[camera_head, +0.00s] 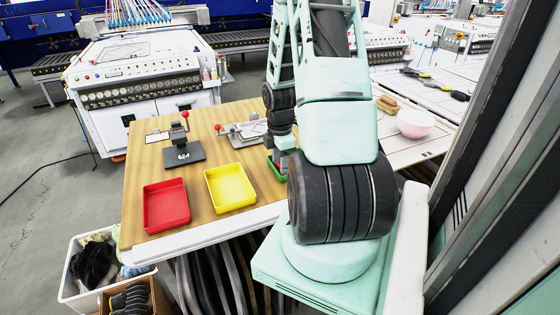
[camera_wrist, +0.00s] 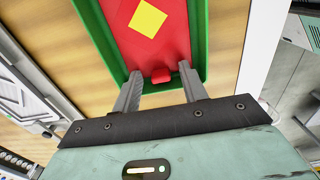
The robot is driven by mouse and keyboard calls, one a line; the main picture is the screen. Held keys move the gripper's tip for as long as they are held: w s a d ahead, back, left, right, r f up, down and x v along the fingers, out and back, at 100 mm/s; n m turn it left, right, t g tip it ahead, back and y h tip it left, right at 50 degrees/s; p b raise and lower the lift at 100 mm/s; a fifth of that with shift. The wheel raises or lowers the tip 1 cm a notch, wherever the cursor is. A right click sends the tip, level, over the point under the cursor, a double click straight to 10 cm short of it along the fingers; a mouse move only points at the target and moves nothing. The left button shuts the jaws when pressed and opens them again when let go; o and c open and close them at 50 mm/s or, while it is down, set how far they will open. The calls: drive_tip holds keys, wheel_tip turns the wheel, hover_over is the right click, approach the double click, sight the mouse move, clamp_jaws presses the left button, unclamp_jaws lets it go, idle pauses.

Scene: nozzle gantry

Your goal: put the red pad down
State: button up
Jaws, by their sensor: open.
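In the wrist view a red pad (camera_wrist: 165,48) with a yellow square (camera_wrist: 148,19) on it lies in a green tray (camera_wrist: 200,40). A small red tab (camera_wrist: 160,76) sticks out at the pad's near end. My gripper (camera_wrist: 159,82) is open, with one finger on each side of the tab and a gap to it. In the head view the green tray (camera_head: 271,168) shows only in part, below my gripper, at the table's right side; my arm hides most of it and the pad.
On the wooden table (camera_head: 205,225) stand an empty red tray (camera_head: 166,206), an empty yellow tray (camera_head: 230,187) and two clamp fixtures, one dark (camera_head: 184,152) and one grey (camera_head: 248,132). A pink bowl (camera_head: 414,124) stands on the surface at right. A white bin (camera_head: 72,285) sits on the floor.

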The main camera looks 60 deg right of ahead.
wheel_tip(320, 180, up, 12)
drive_tip(key=shift+r, duration=0.15)
idle(0.3)
drive_tip(key=w+a+r, duration=0.1)
drive_tip(key=w+a, duration=0.3)
drive_tip(key=a, duration=0.8)
drive_tip(key=w+a+r, duration=0.2)
drive_tip(key=w+a, duration=0.3)
drive_tip(key=a, duration=0.7)
drive_tip(key=s+a, duration=0.5)
drive_tip(key=a, duration=0.3)
drive_tip(key=s+a+m, duration=0.1)
drive_tip(key=s+a, duration=0.4)
drive_tip(key=a, duration=0.3)
drive_tip(key=s+a+r+m, duration=0.1)
drive_tip(key=s+a, duration=0.3)
drive_tip(key=a, duration=0.4)
drive_tip(key=shift+s+y, duration=0.3)
drive_tip(key=shift+s, duration=0.1)
drive_tip(key=shift+d+r, duration=0.1)
